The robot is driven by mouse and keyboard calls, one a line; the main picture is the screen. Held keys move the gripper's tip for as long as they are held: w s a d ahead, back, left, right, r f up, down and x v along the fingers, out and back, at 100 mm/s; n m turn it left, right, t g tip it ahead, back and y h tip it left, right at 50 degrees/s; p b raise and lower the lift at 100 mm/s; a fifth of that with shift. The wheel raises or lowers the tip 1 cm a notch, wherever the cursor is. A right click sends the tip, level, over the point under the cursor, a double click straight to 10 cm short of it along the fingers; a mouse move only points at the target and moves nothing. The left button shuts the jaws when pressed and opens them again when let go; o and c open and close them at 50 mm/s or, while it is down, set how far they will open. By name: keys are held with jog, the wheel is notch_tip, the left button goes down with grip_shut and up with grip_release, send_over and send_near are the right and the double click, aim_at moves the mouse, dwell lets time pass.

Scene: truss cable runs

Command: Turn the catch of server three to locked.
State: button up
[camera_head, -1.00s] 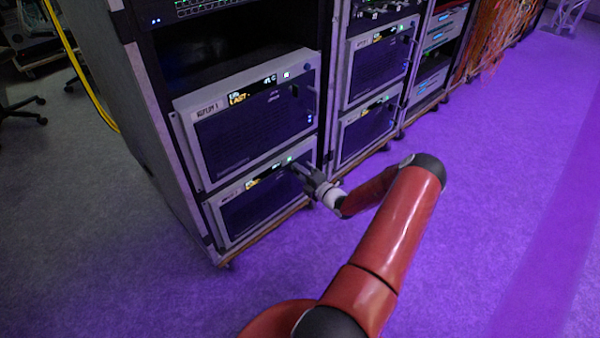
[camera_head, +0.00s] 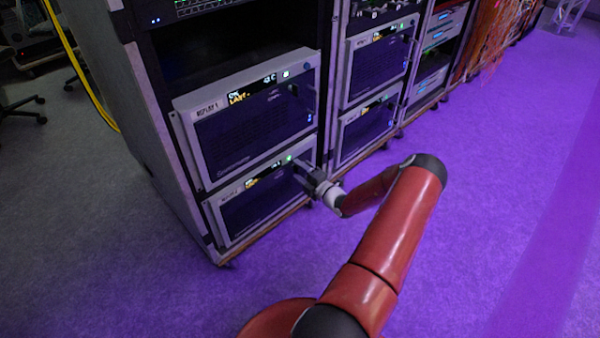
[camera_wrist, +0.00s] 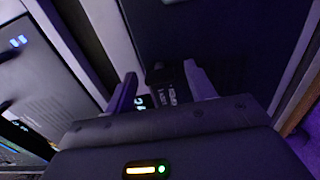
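My gripper (camera_head: 301,167) is at the right end of the lower unit (camera_head: 252,205) in the nearest rack. In the wrist view my gripper (camera_wrist: 160,82) shows two fingers standing apart. A small dark part, possibly a catch (camera_wrist: 157,74), lies between or just beyond them, beside a small panel with white markings (camera_wrist: 168,95). I cannot tell whether the fingers touch it or how it is turned. The lower unit's label is too small to read, so I cannot tell which unit is server three. My gripper hides part of its right end.
Another grey-framed unit (camera_head: 250,122) with a lit display sits directly above. A second rack (camera_head: 367,75) with similar units stands to the right, close to my wrist. A yellow cable (camera_head: 80,70) runs down at the left. The purple-lit floor (camera_head: 500,200) at right is clear.

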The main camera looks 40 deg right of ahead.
jog(key=shift+s, duration=0.1)
jog(key=s, duration=0.7)
jog(key=shift+s+d, duration=0.3)
dwell(0.3)
jog(key=w+a+r+n+g+y, duration=0.1)
jog(key=a+r+n+g+y, duration=0.4)
jog(key=a+r+n, duration=0.45)
jog(key=w+a+r+n+g+y, duration=0.1)
jog(key=a+r+n+g+y, duration=0.4)
jog(key=a+n, duration=0.65)
jog(key=s+a+r+n+g+h, duration=0.4)
jog(key=s+a+r+n+g, duration=0.15)
jog(key=a+r+n, duration=0.6)
jog(key=s+a+r+n+t+h, duration=0.1)
jog(key=s+r+n+h, duration=0.2)
jog(key=s+n, duration=0.5)
jog(key=s+a+r+n+t+h, duration=0.1)
jog(key=s+r+n+h, duration=0.3)
jog(key=s+n, duration=0.5)
notch_tip(320, 180, up, 2)
jog(key=n+t, duration=0.1)
jog(key=n, duration=0.2)
jog(key=shift+a+r+n, duration=0.2)
jog(key=shift+a+n, duration=0.1)
jog(key=shift+n, duration=0.05)
